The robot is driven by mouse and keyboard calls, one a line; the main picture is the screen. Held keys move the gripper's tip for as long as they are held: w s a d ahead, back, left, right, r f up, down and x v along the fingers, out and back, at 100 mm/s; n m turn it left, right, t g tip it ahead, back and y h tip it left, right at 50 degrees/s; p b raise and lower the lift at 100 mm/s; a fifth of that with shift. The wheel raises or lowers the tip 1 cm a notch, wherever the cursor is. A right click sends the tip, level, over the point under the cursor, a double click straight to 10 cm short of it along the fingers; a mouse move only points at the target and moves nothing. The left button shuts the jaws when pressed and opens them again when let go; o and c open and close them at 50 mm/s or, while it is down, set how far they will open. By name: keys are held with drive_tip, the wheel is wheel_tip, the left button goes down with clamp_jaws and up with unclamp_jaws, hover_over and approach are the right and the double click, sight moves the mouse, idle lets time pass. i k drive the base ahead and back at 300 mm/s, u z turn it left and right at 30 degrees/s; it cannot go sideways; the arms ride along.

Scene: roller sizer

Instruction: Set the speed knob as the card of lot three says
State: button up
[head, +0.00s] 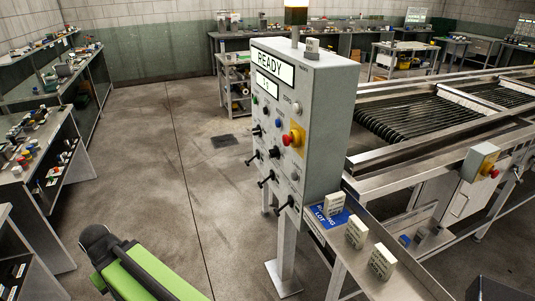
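The grey control panel (322,120) stands in the middle of the head view, its front facing left. Its upper display (268,64) reads READY and the smaller one (267,87) seems to read 3.5. Several black knobs or levers (274,153) sit on the front; I cannot tell which is the speed knob or read their settings. Three pale printed cards (356,232) stand on the metal ledge at the panel's right. The farthest card (334,203) stands at a blue plate (325,219) marked with LOT. Card text is too small to read. My gripper is not in view.
A red stop button (292,138) on yellow sits on the panel. The roller machine (420,115) fills the right side, with a second red button box (482,163). Benches (60,140) line the left. The floor (160,150) left of the panel is clear.

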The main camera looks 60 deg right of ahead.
sight(273, 153)
drive_tip(key=u, duration=0.05)
drive_tip(key=i, duration=0.9)
drive_tip(key=z, duration=0.1)
